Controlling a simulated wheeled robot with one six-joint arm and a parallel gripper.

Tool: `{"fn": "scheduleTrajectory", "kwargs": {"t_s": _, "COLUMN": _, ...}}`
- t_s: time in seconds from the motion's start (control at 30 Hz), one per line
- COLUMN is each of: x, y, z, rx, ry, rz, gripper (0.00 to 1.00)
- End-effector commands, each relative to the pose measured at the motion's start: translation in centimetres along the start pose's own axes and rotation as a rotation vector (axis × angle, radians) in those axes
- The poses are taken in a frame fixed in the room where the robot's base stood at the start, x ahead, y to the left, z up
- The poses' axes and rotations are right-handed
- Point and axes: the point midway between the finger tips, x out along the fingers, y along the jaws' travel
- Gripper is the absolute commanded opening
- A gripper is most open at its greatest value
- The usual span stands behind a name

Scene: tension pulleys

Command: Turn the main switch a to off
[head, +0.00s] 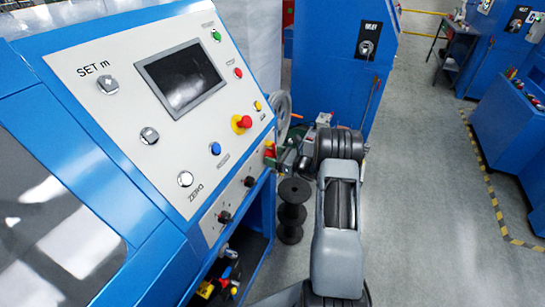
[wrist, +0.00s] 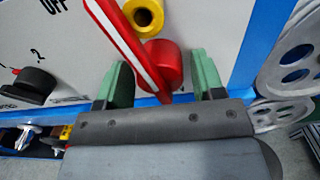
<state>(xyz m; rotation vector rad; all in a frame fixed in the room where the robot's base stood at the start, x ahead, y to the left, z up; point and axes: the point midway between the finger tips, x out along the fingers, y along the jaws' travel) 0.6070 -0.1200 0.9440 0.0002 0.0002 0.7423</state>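The main switch appears to be the red round knob (wrist: 168,62) with a red-and-white bar (wrist: 122,38) in the wrist view. The bar runs from upper left down in front of the knob. An "OFF" label shows at the top left of the panel. My gripper (wrist: 162,82) has its two green fingers apart, one left and one right of the knob and the bar's lower end. I cannot tell whether they touch. In the head view, my gripper (head: 277,158) is at the right edge of the blue machine's panel, largely hiding a small red and yellow part (head: 269,150).
A yellow ring (wrist: 143,17) sits above the knob, and a black knob (wrist: 36,84) is to the left. The sloped panel holds a screen (head: 181,78), several buttons and a red emergency stop (head: 242,122). A dark spool (head: 292,210) stands beside my arm. Floor to the right is clear.

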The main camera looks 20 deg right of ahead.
Motion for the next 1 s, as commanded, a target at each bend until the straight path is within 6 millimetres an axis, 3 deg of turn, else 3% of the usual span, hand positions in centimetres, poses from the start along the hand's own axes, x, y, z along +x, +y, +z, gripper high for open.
{"fn": "scheduleTrajectory", "kwargs": {"t_s": 0.07, "x": -0.01, "y": 0.00, "z": 0.02, "rx": 0.000, "ry": 0.000, "rz": 0.000, "gripper": 0.54}}
{"fn": "scheduleTrajectory", "kwargs": {"t_s": 0.6, "x": -0.03, "y": 0.01, "z": 0.02, "rx": 0.000, "ry": 0.000, "rz": 0.001, "gripper": 0.03}}
{"fn": "scheduleTrajectory", "kwargs": {"t_s": 1.0, "x": 0.04, "y": 0.02, "z": -0.53, "rx": -0.118, "ry": -0.002, "rz": 0.003, "gripper": 0.02}}
